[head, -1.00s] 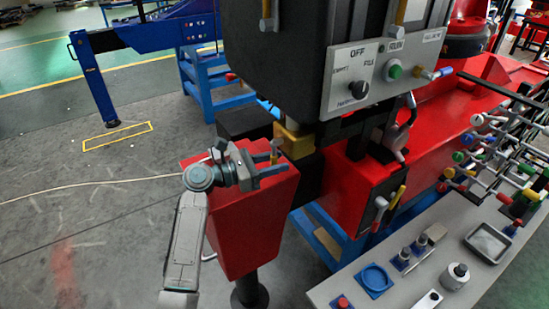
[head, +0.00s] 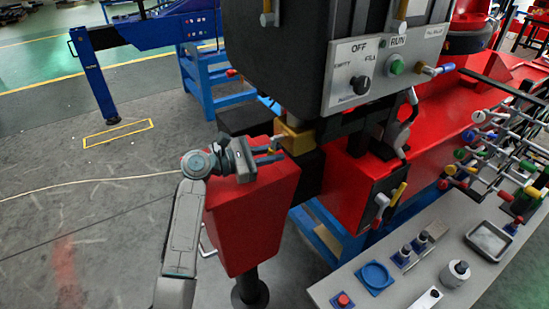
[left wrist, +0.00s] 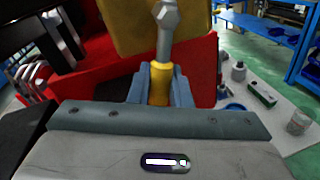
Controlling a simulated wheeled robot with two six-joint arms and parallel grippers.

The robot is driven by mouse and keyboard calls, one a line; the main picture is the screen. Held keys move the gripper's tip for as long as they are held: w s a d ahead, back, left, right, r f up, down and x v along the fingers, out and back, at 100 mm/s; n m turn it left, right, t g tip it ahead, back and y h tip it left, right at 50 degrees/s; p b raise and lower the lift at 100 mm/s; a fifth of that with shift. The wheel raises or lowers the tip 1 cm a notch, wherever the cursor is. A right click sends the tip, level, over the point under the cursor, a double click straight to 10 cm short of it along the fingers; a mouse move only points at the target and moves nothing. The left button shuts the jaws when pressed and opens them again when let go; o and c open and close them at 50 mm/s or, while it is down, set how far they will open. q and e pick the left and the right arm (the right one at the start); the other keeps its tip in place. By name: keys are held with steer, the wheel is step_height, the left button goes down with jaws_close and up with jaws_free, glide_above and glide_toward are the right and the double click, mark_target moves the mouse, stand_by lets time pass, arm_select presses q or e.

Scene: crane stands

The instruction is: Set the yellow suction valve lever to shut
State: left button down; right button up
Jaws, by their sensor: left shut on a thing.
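The suction valve is a yellow block (head: 297,139) under the black control cabinet in the head view. Its lever has a grey metal shaft (head: 278,143) and a yellow grip. My left gripper (head: 268,155) reaches in from the left, above the red box. In the left wrist view, the yellow block (left wrist: 150,25) is at the top, with the lever's shaft (left wrist: 165,45) coming down from it. The fingers are shut on the lever's yellow grip (left wrist: 159,85), one on each side. In the head view the fingers mostly hide the grip. My right gripper is not in view.
The red box (head: 250,215) stands just below my left gripper. The control cabinet (head: 285,65) hangs over the valve. A grey bench (head: 400,285) with small parts stands at lower right. Open floor (head: 90,220) lies to the left.

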arm_select(q)
steer(key=shift+w+a+r+m, duration=0.1)
steer(key=shift+w+a+m, duration=0.05)
steer(key=shift+m, duration=0.25)
steer(key=c, duration=1.4)
jaws_free()
steer(key=shift+s+a+b, duration=0.2)
steer(key=shift+a+b, duration=0.15)
steer(key=shift+a, duration=0.15)
steer(key=b+v, duration=0.3)
steer(key=v, duration=0.5)
steer(key=shift+s+a+b, duration=0.15)
steer(key=shift+a+b, duration=0.2)
steer(key=shift+s+a+r, duration=0.2)
steer(key=shift+s+a, duration=0.1)
steer(key=shift+a, duration=0.15)
